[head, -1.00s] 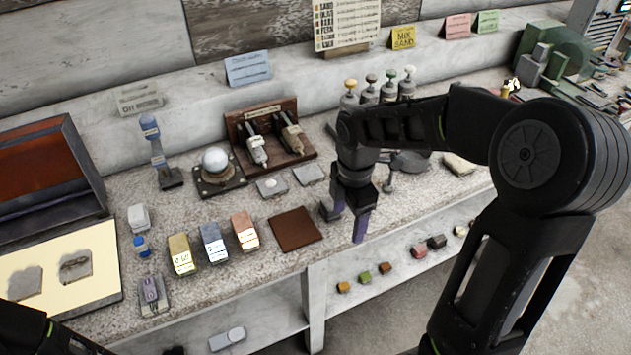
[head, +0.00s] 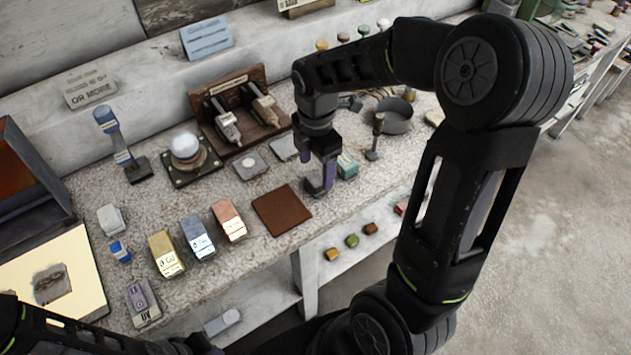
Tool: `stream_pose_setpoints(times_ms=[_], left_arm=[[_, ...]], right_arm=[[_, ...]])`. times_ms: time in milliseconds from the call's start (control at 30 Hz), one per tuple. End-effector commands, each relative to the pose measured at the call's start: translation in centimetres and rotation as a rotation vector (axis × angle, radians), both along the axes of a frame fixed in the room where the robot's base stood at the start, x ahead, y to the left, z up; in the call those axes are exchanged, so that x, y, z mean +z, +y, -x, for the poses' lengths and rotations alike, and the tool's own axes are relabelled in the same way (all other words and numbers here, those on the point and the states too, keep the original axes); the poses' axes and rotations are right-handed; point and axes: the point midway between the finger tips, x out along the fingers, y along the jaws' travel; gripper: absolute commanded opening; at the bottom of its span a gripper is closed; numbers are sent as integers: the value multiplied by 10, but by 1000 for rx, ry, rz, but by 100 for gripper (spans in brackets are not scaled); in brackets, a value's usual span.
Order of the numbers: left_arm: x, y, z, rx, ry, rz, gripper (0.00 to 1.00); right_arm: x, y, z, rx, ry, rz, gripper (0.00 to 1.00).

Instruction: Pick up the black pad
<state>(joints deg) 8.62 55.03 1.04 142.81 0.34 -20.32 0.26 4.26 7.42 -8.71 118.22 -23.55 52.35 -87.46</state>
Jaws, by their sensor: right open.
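I cannot make out a black pad in the head view now; a small dark block that showed earlier on the lower shelf beside a red one is hidden behind my right arm. The small red block (head: 401,208) shows only partly at that arm's edge.
Yellow (head: 165,253), blue-grey (head: 197,238) and pinkish (head: 229,220) blocks stand left of the brown square. A white sphere (head: 185,144) sits on a dark base. A grey bowl (head: 396,116) is farther back. Small coloured blocks lie on the lower shelf (head: 351,241). Open floor is at right.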

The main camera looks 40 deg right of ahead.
Motion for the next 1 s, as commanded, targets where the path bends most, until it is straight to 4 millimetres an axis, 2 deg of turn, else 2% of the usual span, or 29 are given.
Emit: stream_pose_setpoints(times_ms=[367, 467, 700, 800, 1000], left_arm=[[1, 0, 0, 0, 0, -1, 0], [5, 0, 0, 1, 1, -1, 0], [12, 1, 2, 1, 5, -3, 0], [12, 1, 2, 1, 6, -4, 0], [12, 1, 2, 1, 6, -4, 0]], right_arm=[[-5, 0, 0, -1, 0, 0, 71], [-13, 0, -1, 0, 2, -1, 71], [-48, -1, -3, 0, 2, -1, 71], [-55, -2, -3, 0, 0, 0, 71], [-56, -2, -4, -1, -2, 0, 71]])
